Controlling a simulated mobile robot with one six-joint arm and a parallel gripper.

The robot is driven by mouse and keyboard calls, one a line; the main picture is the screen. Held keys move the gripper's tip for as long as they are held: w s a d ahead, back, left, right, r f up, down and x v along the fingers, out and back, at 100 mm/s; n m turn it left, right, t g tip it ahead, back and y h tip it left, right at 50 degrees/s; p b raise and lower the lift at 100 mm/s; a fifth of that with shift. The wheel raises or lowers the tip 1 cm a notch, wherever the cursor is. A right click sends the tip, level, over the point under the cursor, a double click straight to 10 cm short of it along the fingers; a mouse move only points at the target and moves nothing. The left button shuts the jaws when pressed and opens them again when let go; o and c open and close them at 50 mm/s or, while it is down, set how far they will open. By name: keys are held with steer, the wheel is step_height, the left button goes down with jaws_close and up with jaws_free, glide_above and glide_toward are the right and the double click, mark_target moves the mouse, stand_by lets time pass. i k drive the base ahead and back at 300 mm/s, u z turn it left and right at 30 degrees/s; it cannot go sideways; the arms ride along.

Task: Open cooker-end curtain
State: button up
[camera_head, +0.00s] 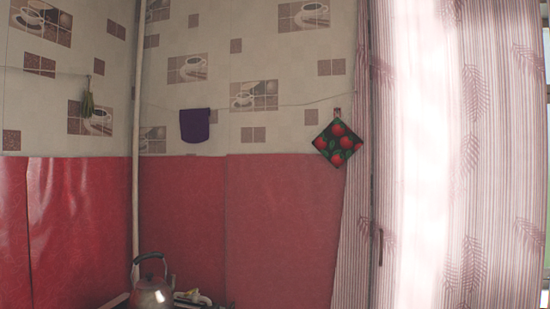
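A pale curtain (480,160) with thin reddish stripes and leaf prints hangs down the right side of the head view. A bright band of light runs down its middle. Its left edge (352,245) hangs in folds against the red wall covering, and its top and bottom are cut off by the frame. A narrow strip of window shows past its right edge. A kettle (152,293) stands at the bottom, left of the curtain; the cooker under it is mostly out of frame. My gripper is not in view.
A dark potholder with red fruit (338,144) hangs from a string just left of the curtain. A vertical pipe (137,130) runs down the wall corner.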

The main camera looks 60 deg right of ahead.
mark_target(459, 143)
steer(key=z, duration=0.75)
steer(key=k, duration=0.1)
steer(key=z, duration=2.7)
